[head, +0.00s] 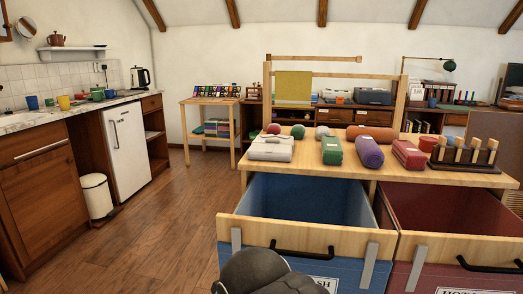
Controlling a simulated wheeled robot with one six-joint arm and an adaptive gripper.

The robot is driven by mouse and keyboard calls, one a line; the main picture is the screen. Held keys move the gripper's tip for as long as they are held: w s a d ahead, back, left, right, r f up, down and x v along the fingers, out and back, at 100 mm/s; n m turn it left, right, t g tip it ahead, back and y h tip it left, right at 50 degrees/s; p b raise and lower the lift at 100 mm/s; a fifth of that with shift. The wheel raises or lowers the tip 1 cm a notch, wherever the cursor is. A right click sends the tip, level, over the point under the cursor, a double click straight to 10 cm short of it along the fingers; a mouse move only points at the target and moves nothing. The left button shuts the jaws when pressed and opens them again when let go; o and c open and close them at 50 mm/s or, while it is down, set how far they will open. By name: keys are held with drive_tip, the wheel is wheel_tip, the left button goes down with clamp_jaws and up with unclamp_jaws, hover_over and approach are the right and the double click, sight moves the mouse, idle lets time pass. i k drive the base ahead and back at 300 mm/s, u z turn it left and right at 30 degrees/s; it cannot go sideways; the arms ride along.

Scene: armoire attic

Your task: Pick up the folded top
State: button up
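A light grey folded bundle (272,148) lies on the left part of the wooden top of a drawer unit (450,176). It looks like folded cloth, and I take it as the folded top, though details are small. A dark rounded part of my own arm shows at the bottom edge, in front of the open left drawer. My gripper's fingers are not visible, so I cannot see whether they hold anything.
An open blue drawer (290,218) and an open red drawer (445,235) jut towards me. A green bundle (332,150), purple roll (369,152), red bundle (408,155) and peg rack (463,155) share the top. The wooden floor (165,225) at left is clear.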

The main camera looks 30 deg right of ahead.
sight(332, 151)
drive_tip(key=u, duration=0.7)
drive_tip(key=i, duration=3.6)
drive_tip(key=z, duration=4.4)
drive_tip(key=i, duration=0.7)
drive_tip(key=z, duration=0.05)
